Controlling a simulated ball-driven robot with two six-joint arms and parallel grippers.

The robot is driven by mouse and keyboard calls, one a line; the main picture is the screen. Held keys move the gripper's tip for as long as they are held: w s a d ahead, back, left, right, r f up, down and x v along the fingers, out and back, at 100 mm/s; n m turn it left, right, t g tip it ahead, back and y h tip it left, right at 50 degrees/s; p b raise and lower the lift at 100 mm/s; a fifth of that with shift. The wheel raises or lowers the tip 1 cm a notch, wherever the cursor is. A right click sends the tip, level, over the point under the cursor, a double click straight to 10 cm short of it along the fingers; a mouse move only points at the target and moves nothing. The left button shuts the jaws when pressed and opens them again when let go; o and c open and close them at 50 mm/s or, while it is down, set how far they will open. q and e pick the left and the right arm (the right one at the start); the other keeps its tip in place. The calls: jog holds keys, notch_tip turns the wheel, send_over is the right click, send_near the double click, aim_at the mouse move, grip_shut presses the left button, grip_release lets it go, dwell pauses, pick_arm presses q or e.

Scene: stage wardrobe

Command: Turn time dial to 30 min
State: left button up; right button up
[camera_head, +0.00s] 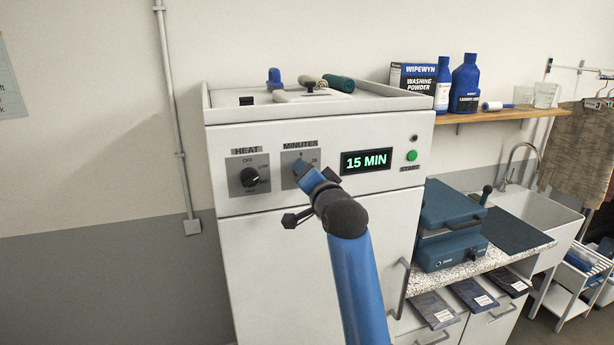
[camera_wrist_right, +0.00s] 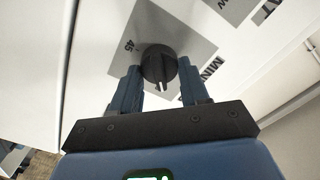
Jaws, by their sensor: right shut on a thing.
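The time dial (camera_wrist_right: 159,64) is a round black knob on a grey plate marked MINUTES (camera_head: 300,145), on the front of a white machine (camera_head: 320,230). My right gripper (camera_head: 303,172) is at this dial; in the wrist view its two blue fingers (camera_wrist_right: 158,72) are on either side of the knob, shut on it. The gripper hides most of the dial in the head view. A 45 mark shows beside the knob in the wrist view. The display (camera_head: 366,161) reads 15 MIN in green. My left gripper is not in view.
The HEAT dial (camera_head: 250,177) is just left of the MINUTES plate. A green START button (camera_head: 412,156) is right of the display. Rolls and small items lie on the machine's top. A blue press (camera_head: 450,225) stands on the speckled counter (camera_head: 480,265) at right.

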jog(key=m, duration=1.4)
jog(key=shift+f+b, duration=0.3)
jog(key=shift+b, duration=0.1)
jog(key=o, duration=1)
jog(key=shift+o, duration=0.2)
jog(key=shift+s+d, duration=0.1)
